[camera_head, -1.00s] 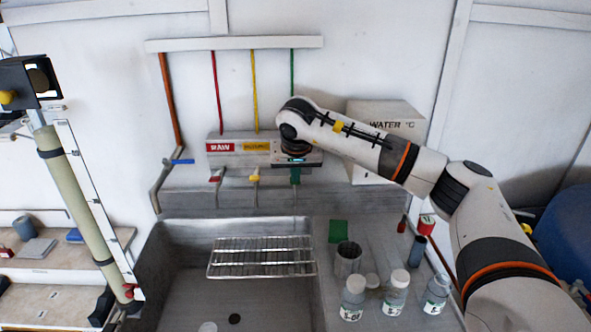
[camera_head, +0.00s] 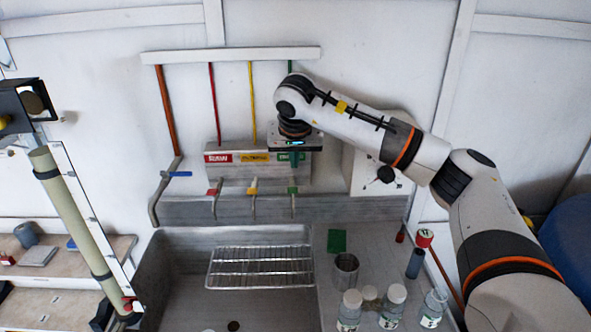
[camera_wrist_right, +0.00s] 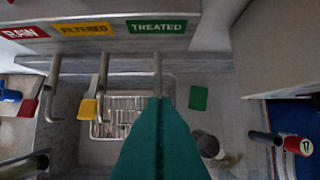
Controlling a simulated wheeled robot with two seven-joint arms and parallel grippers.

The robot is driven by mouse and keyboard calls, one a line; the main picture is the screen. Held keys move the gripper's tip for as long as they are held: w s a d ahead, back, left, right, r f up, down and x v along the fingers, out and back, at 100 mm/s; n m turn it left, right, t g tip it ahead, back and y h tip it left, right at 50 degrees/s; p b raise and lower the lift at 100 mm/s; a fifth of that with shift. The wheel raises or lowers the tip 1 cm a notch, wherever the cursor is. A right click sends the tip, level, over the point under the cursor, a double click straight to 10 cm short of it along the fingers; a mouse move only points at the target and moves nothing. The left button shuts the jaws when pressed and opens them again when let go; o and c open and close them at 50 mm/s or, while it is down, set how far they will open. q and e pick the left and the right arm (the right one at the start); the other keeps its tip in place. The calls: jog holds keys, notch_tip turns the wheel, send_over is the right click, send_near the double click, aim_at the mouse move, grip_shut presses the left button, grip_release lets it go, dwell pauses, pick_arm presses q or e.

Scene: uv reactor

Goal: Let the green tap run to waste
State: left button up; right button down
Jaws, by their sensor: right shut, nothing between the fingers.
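The green tap (camera_head: 293,207) is the right-hand one of three taps under the panel, with a green lever (camera_head: 293,190) on top. No water stream is discernible under it. Its spout also shows in the wrist view (camera_wrist_right: 157,75), where my fingers hide the lever. My right gripper (camera_head: 295,161) is above the green tap, apart from it in the head view. Its teal fingers (camera_wrist_right: 160,135) are shut and empty. The sink (camera_head: 180,290) with a wire rack (camera_head: 258,268) lies below. My left gripper is not in view.
A red-levered tap (camera_head: 214,200) and a yellow-levered tap (camera_head: 253,200) stand to the left, and a blue lever (camera_head: 180,174) farther left. A green square (camera_head: 337,240), a metal beaker (camera_head: 346,270) and bottles (camera_head: 390,305) are on the drainboard at right.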

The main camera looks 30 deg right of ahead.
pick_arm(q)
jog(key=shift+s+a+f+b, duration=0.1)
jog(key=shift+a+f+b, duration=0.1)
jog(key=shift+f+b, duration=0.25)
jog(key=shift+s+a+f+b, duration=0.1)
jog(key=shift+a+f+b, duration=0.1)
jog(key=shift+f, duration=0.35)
pick_arm(e)
jog(key=w+v, duration=0.1)
jog(key=v, duration=0.6)
jog(key=shift+r, duration=0.4)
jog(key=shift+s+a, duration=0.1)
jog(key=shift+s, duration=0.1)
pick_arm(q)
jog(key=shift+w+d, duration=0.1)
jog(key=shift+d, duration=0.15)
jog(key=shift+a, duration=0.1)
